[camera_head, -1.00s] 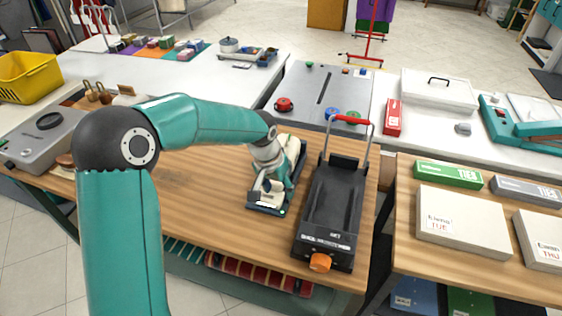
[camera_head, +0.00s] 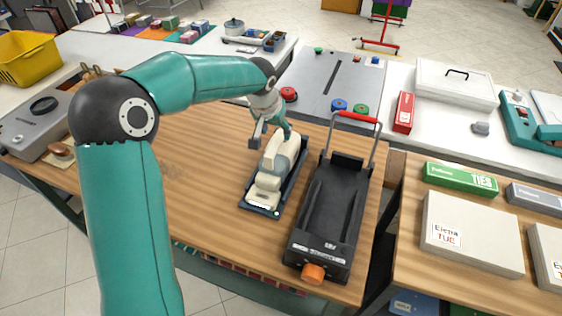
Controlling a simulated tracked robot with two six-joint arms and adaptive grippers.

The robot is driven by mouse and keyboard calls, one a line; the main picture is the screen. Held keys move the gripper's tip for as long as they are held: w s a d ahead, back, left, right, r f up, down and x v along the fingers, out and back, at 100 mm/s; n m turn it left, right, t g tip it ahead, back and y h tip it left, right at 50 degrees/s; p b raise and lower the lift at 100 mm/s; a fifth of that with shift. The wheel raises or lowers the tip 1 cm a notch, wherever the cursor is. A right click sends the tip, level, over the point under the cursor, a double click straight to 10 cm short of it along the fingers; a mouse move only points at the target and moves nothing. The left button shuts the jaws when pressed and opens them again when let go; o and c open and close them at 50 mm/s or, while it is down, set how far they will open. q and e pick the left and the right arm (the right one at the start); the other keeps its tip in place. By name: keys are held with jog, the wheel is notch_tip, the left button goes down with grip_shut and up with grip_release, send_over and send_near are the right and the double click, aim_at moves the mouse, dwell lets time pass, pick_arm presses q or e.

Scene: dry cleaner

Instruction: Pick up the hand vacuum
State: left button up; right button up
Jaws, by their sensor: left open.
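The hand vacuum (camera_head: 270,172) looks like the cream and grey device lying lengthwise in a dark blue tray or dock (camera_head: 246,206) on the wooden table. A small green light shows at the dock's near corner. My left gripper (camera_head: 271,138) is open and empty, at the far end of the vacuum. Its fingers point down towards that end and hide part of it. I cannot tell whether they touch it. My right gripper is not in view.
A black device with a red-topped handle (camera_head: 330,210) and an orange knob stands close to the right of the dock. A grey machine (camera_head: 45,130) is at the left. Boxes (camera_head: 470,232) lie on the right table. Bare wood (camera_head: 205,170) lies left of the dock.

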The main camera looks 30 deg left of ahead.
aim_at(277, 140)
pick_arm(q)
jog(key=shift+x, duration=1.25)
jog(key=shift+w+a+f+p, duration=0.15)
jog(key=shift+f+p, duration=0.35)
jog(key=shift+f, duration=0.05)
jog(key=p+x, duration=0.1)
jog(key=x, duration=0.2)
jog(key=shift+a+f, duration=0.1)
jog(key=shift+f, duration=0.15)
jog(key=shift+w+f, duration=0.15)
jog(key=shift+f, duration=0.15)
grip_shut()
jog(key=shift+r, duration=0.15)
